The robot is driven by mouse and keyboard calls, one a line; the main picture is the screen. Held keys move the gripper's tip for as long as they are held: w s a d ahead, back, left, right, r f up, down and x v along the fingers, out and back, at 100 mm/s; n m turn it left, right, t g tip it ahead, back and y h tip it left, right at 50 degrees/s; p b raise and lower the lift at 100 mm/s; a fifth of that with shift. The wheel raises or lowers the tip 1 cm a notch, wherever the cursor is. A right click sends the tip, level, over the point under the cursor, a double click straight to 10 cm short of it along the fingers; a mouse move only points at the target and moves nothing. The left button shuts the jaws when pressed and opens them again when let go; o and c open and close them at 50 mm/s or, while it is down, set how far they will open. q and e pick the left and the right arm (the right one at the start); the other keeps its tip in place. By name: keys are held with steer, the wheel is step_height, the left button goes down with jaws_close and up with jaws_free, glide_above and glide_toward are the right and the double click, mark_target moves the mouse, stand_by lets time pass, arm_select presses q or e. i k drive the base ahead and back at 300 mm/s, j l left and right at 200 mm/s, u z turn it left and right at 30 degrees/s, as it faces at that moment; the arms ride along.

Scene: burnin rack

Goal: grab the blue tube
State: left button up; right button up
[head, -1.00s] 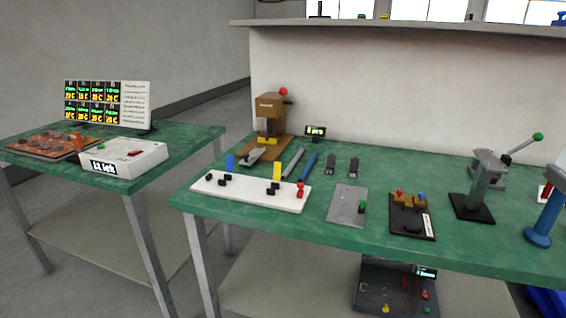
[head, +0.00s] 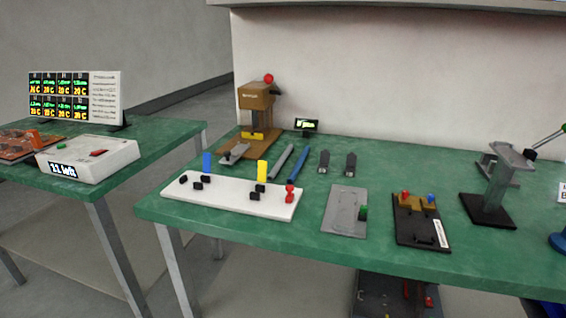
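A slim blue tube (head: 302,164) lies on the green workbench (head: 325,262), slanting away from me. A grey tube (head: 282,161) lies beside it on the left, roughly parallel. A shorter blue piece (head: 207,164) stands upright at the left back of a white board (head: 230,198). A yellow upright piece (head: 262,171) stands farther right on that board. Neither of my grippers is in view, and nothing is seen touching the blue tube.
A brown press (head: 257,103) with a red knob stands behind the tubes. A small display (head: 306,125) is at the back. A grey plate (head: 346,210), a black fixture (head: 421,222) and a grey stand (head: 494,190) are to the right. A second table (head: 100,195) stands left.

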mark_target(291, 179)
steer(key=i+j+z, duration=0.25)
steer(key=z, duration=0.25)
steer(key=i+j+z, duration=0.3)
steer(key=z, duration=0.2)
